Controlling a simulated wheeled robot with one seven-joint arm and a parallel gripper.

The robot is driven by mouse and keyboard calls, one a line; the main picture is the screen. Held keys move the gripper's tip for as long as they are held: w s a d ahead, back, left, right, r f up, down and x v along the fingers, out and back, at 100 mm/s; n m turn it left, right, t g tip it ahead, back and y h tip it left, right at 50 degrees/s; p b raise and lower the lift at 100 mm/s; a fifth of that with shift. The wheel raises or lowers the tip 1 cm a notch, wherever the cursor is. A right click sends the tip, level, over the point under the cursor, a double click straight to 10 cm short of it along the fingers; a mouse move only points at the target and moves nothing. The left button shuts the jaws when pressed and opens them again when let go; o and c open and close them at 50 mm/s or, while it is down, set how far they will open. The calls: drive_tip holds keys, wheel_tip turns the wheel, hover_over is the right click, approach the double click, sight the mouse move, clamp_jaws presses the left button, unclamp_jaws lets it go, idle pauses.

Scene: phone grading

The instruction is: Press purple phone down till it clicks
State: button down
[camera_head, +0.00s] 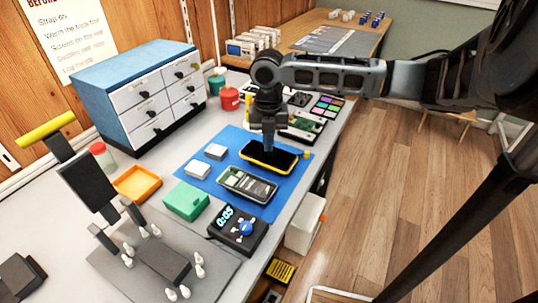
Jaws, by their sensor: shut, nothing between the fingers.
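My gripper (268,147) points straight down over a dark-screened phone (285,160) with a yellow rim. Its fingers are shut with nothing between them. The fingertips are at or just above the phone's left part; I cannot tell whether they touch. The phone lies flat on the blue mat (228,146), and my gripper hides part of it. No purple shows on it. A second, grey-framed phone-like device (247,184) lies nearer on the mat, with what look like inner parts showing. I cannot make out a purple phone.
Two small pale boxes (198,170) sit on the mat's left. A green box (186,200), an orange tray (138,183) and a black timer box (238,228) stand nearby. A blue-topped drawer cabinet (135,90) is at the back left. A circuit board (303,127) lies beyond the mat.

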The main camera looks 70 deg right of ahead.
drive_tip(key=shift+f+b, duration=0.65)
drive_tip(key=shift+f, duration=0.4)
idle(0.6)
drive_tip(key=shift+r+p, duration=2.8)
drive_tip(key=shift+r, duration=0.75)
drive_tip(key=shift+s, duration=0.1)
